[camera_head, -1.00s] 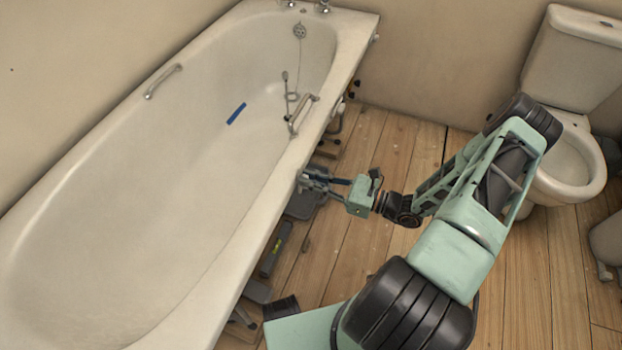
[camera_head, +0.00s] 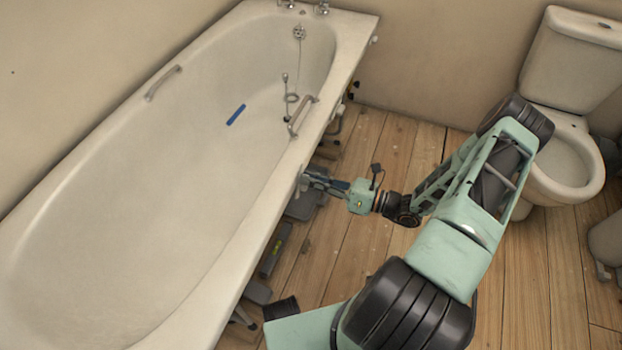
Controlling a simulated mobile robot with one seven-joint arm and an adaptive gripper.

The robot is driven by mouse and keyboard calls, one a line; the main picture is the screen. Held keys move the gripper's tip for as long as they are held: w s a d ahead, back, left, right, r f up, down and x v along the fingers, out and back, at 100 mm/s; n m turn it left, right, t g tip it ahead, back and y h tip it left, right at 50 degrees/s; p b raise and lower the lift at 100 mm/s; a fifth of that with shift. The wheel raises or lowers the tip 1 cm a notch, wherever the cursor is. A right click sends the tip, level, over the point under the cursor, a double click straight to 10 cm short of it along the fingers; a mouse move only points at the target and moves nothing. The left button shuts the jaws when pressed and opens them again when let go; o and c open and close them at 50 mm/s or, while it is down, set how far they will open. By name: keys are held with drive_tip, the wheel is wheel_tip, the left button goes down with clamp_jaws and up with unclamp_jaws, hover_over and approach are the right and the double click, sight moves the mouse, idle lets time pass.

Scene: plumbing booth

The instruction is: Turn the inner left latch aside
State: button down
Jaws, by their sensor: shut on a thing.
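My gripper (camera_head: 308,180) reaches in from the right to the side of the white bathtub (camera_head: 205,318), just below its outer rim. Its fingers are close together at the tub's edge and look shut on a small part there. That part is mostly hidden by the fingers and the rim, and I cannot make out its shape. I cannot pick out the inner left latch for certain; the tub's rim covers most of the space under it.
Grey and dark items (camera_head: 276,250) lie on the wooden floor (camera_head: 340,250) along the tub's open side. Grab handles (camera_head: 302,115) stand on the tub rims. A blue strip (camera_head: 236,114) lies in the tub. A toilet (camera_head: 565,150) stands at the right.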

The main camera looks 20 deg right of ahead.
drive_tip(key=m, duration=0.4)
drive_tip(key=f+m, duration=0.1)
drive_tip(key=m, duration=0.7)
drive_tip(key=shift+w+d+f, duration=0.2)
drive_tip(key=shift+w+d, duration=0.05)
idle(0.4)
drive_tip(key=c, duration=2)
unclamp_jaws()
drive_tip(key=shift+o, duration=0.2)
drive_tip(key=v, duration=1.2)
